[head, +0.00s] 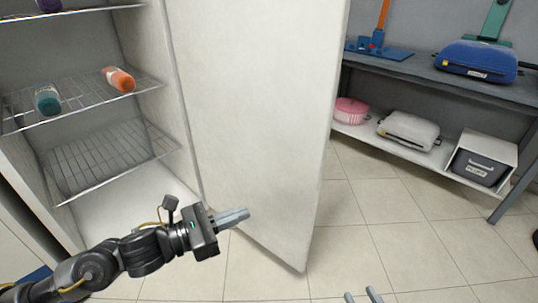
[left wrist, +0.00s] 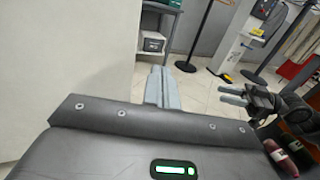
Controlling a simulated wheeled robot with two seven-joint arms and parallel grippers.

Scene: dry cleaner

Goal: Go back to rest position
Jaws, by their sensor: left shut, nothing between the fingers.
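My left gripper (head: 234,217) is shut and empty, in front of the lower part of an open white door (head: 262,110). Its closed fingers also show in the left wrist view (left wrist: 162,88). My left arm reaches in from the lower left of the head view. My right gripper (head: 363,297) shows only its two fingertips at the bottom edge, apart from each other. In the left wrist view my right gripper (left wrist: 230,94) is at the right, with its fingers spread and nothing between them.
The open white cabinet has wire shelves (head: 85,98) with an orange bottle (head: 119,79) and a teal bottle (head: 47,100). A grey table (head: 440,80) stands at the right. Tiled floor (head: 385,235) is clear between. A dark red bottle (left wrist: 283,158) shows below my right arm.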

